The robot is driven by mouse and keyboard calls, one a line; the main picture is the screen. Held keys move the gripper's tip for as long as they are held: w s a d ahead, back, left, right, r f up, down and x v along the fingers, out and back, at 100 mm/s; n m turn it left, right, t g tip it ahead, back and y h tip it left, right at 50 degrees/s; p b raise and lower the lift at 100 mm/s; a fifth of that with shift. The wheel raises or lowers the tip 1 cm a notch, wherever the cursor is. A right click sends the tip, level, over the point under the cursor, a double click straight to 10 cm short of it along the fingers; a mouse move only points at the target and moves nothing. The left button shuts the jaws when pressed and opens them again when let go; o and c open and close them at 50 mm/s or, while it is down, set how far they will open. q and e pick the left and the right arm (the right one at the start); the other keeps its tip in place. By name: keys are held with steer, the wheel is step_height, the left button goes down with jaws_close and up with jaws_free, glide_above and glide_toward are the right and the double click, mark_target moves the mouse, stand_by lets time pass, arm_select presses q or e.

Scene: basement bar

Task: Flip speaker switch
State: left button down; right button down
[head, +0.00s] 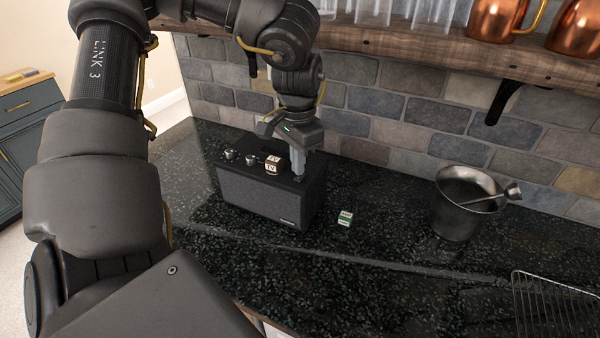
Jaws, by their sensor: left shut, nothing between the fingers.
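A black speaker (262,199) stands upright on the dark speckled counter, close to the brick wall. Silver knobs (231,154) show on the left part of its top. A small brown and white block with lettering (273,164) sits on the speaker's top. My left gripper (298,178) is shut and empty, pointing down at the right end of the speaker's top. Its fingertips are at or just above that surface; I cannot tell whether they touch. The switch is not clearly visible, and the fingers cover that part of the top. My right gripper is not in view.
A small green and white block (345,218) lies on the counter right of the speaker. A metal bucket with a scoop (458,215) stands farther right, and a wire rack (555,305) at the lower right. A wooden shelf (400,42) with glasses and copper mugs overhangs the back.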

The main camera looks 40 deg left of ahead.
mark_target(299, 178)
arm_select(q)
steer(key=shift+f, duration=0.2)
stand_by(0.6)
steer(key=shift+f+b, duration=0.75)
steer(key=shift+b, duration=0.35)
steer(key=shift+r, duration=0.1)
steer(key=shift+r+p, duration=0.45)
steer(key=shift+r, duration=0.5)
steer(key=shift+r+p, duration=0.95)
steer(key=shift+r, duration=1.55)
steer(key=shift+d, duration=0.1)
